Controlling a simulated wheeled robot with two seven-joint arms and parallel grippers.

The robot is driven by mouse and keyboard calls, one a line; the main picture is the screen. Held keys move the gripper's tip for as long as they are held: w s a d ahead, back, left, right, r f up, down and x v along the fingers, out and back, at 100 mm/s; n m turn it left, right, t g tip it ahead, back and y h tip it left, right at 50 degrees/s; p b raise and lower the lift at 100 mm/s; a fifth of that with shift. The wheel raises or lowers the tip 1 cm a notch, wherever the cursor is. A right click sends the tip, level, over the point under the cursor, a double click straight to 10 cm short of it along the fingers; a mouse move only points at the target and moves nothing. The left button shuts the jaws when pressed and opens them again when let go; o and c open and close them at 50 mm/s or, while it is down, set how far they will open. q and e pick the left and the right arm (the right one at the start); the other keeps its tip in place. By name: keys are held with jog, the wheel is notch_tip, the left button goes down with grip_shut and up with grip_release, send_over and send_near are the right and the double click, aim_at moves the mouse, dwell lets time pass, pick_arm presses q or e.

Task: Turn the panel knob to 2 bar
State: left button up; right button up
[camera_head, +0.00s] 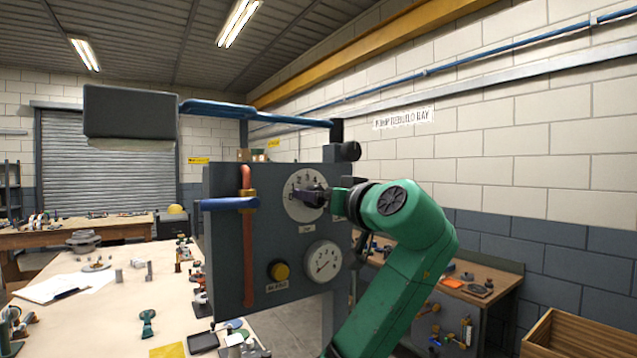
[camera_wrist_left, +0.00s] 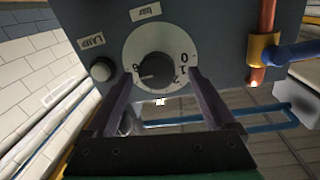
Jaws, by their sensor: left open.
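A grey panel (camera_head: 222,270) stands upright, with a round white dial (camera_head: 295,212) near its top right. In the left wrist view the panel appears upside down, and the black knob (camera_wrist_left: 156,68) sits in the middle of the numbered dial (camera_wrist_left: 133,50). My left gripper (camera_head: 314,196) is open in front of the dial. In the left wrist view its dark fingers (camera_wrist_left: 160,75) stand on either side of the knob, apart from it as far as I can see. In the head view the gripper mostly hides the knob. I cannot tell the knob's exact setting. My right gripper is out of view.
A red pipe (camera_head: 247,280) with a blue lever (camera_head: 228,204) runs down the panel's left. A small round lamp (camera_wrist_left: 102,69) is beside the dial. The workbench (camera_head: 120,290) holds scattered parts.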

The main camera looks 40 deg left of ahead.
pick_arm(q)
jog(key=shift+w+a, duration=0.4)
jog(key=shift+s, duration=0.1)
jog(key=c, duration=1.4)
jog(key=shift+f, duration=0.1)
